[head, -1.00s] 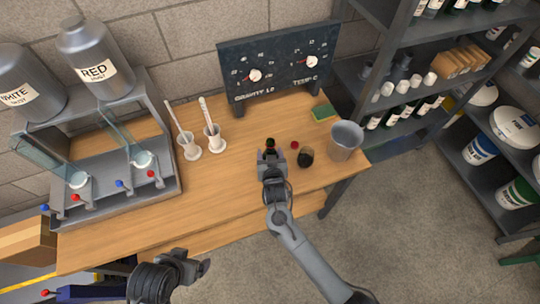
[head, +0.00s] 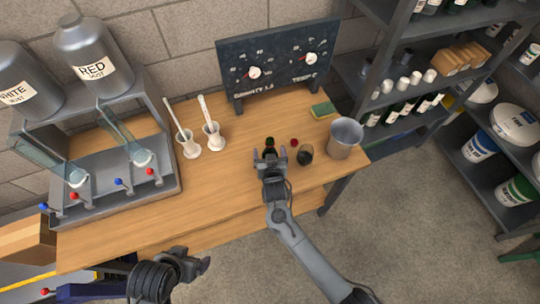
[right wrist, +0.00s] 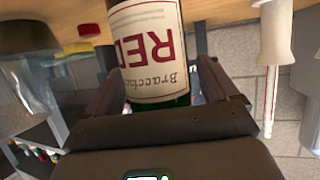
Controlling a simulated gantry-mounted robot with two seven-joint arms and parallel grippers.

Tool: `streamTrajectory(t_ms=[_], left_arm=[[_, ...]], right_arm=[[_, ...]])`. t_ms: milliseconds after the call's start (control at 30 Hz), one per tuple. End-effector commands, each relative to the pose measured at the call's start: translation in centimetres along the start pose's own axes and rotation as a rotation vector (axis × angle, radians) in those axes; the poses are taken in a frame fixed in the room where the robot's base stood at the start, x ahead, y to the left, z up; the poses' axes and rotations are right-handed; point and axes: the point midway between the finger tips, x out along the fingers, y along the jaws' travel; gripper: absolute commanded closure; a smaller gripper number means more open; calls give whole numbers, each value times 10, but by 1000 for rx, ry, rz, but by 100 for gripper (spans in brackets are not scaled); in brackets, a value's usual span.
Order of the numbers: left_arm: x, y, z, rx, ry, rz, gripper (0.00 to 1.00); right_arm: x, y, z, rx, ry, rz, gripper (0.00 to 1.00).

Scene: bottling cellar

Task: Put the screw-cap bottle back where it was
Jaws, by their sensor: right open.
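The bottle (head: 270,144) is dark green with a dark top and stands on the wooden table. In the right wrist view it carries a cream label reading RED (right wrist: 150,50). My right gripper (head: 269,155) is open, with one finger on each side of the bottle and visible gaps to it. A small red cap (head: 294,142) lies on the table to the right of the bottle; a red piece also shows in the right wrist view (right wrist: 88,30). My left gripper (head: 203,264) hangs in front of the table; its jaw state is unclear.
A dark-filled glass (head: 306,156) and a grey bucket (head: 344,138) stand right of the bottle. A sponge (head: 323,110) and a gauge board (head: 280,64) are behind. Two white holders with tubes (head: 213,138) stand to the left, beside the dispenser rack (head: 160,185). The table's front middle is clear.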

Motion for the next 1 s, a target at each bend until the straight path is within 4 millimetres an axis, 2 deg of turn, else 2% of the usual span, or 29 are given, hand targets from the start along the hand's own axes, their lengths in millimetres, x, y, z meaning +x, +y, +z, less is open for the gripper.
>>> streamTrajectory(t_ms=[133, 267, 700, 1000], left_arm=[[-3, 0, -1, -1, 0, 1, 8], [-8, 0, -2, -1, 0, 1, 8], [-20, -3, -6, 11, -2, -9, 8], [-22, -3, -6, 11, -2, -9, 8]], right_arm=[[-6, 0, -3, 0, 0, -1, 12], [-22, 0, -3, 1, 0, -1, 12], [-98, 0, -2, 2, -1, -2, 12], [-121, 2, -1, 4, -9, -2, 12]])
